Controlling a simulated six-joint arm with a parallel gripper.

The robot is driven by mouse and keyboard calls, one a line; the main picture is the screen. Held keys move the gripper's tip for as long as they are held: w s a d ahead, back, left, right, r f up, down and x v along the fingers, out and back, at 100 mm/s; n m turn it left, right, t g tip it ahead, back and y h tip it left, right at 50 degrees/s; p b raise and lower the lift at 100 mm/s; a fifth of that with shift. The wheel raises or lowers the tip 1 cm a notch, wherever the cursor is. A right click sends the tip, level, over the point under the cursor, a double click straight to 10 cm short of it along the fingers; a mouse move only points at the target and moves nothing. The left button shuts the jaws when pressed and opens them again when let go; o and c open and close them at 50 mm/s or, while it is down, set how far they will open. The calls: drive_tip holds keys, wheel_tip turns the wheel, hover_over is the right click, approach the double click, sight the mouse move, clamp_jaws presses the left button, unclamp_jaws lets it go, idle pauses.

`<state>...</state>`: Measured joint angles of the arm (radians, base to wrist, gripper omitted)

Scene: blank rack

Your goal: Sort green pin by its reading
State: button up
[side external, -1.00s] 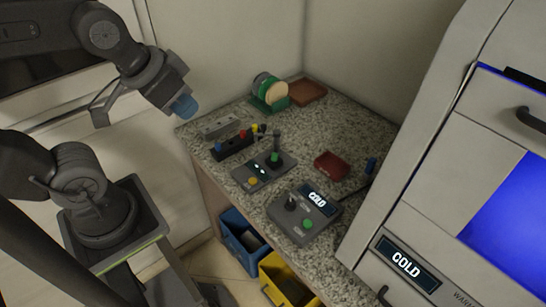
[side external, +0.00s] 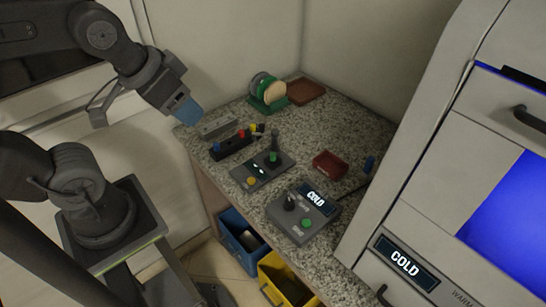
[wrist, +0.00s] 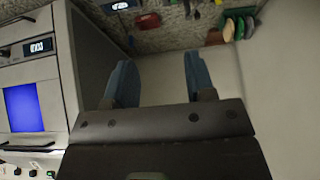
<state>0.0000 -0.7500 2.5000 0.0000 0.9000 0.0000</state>
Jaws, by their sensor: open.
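A green piece (side external: 273,157), which looks like the green pin, stands at the foot of a dark post on a grey device (side external: 250,179) with a small lit display and a yellow button. A dark rack (side external: 231,146) holds pins with blue, red and yellow tops. My gripper (side external: 184,111) is up left of the counter, away from all of these. In the wrist view its blue fingers (wrist: 160,82) are apart with nothing between them.
A blue bin (side external: 236,232) and a yellow bin (side external: 270,270) stand below the counter's front edge. A red tray (side external: 331,164), a brown tray (side external: 307,90) and a green holder with discs (side external: 268,100) are on the counter. A large cabinet (side external: 408,265) reading COLD stands at right.

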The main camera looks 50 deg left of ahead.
drive_tip(key=m+g, duration=0.6)
drive_tip(key=m, duration=1.2)
hover_over(273, 154)
wheel_tip(273, 154, down, 14)
drive_tip(key=f, duration=0.1)
drive_tip(key=shift+m, duration=0.3)
wheel_tip(273, 154, down, 13)
drive_tip(key=shift+f, duration=0.15)
drive_tip(key=shift+c, duration=0.2)
clamp_jaws()
